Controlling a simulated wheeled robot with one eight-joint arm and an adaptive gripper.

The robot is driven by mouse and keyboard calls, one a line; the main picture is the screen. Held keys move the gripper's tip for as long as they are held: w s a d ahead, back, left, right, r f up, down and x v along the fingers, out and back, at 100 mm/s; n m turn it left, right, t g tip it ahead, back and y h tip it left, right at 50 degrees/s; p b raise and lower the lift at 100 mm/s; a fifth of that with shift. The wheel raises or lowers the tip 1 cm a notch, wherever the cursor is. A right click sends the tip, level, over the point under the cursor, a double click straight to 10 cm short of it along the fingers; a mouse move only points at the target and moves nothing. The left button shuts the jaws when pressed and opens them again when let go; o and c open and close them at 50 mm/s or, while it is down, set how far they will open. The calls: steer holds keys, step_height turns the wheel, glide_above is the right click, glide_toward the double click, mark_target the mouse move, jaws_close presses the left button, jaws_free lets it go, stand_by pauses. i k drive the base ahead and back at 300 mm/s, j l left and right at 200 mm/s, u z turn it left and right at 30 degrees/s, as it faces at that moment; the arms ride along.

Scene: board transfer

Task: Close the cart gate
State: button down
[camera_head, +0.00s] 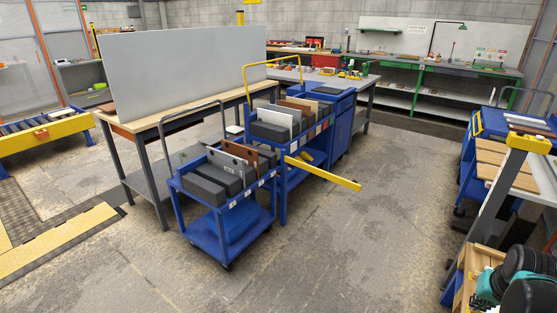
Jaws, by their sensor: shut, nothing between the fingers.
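The cart gate is a yellow bar (330,175). It stands out from the blue rear cart (284,210), pointing right and toward the viewer over open floor, so it is swung open. Its left end meets the cart near the front corner post, and its right end is free in the air. The rear cart has a yellow handle (244,78) and holds upright boards (278,113) between dark blocks. My gripper is not in view, and nothing is seen touching the gate.
A second blue cart (224,222) with a grey handle stands close in front of the rear cart, holding boards and dark blocks. A workbench (140,125) with a large grey panel (185,70) is behind. Floor right of the gate is clear. Another blue cart (473,170) stands far right.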

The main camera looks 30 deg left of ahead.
mark_target(353, 186)
steer(key=i+j+u, duration=0.45)
steer(key=i+j, duration=0.45)
steer(key=j, duration=0.25)
steer(key=i+j+u, duration=0.45)
steer(key=i+j, duration=0.4)
steer(key=i, duration=0.2)
steer(key=k+z, duration=0.35)
steer(key=z, duration=0.15)
steer(key=k+l+z, duration=0.1)
steer(key=k+z, duration=0.25)
steer(key=z, duration=0.15)
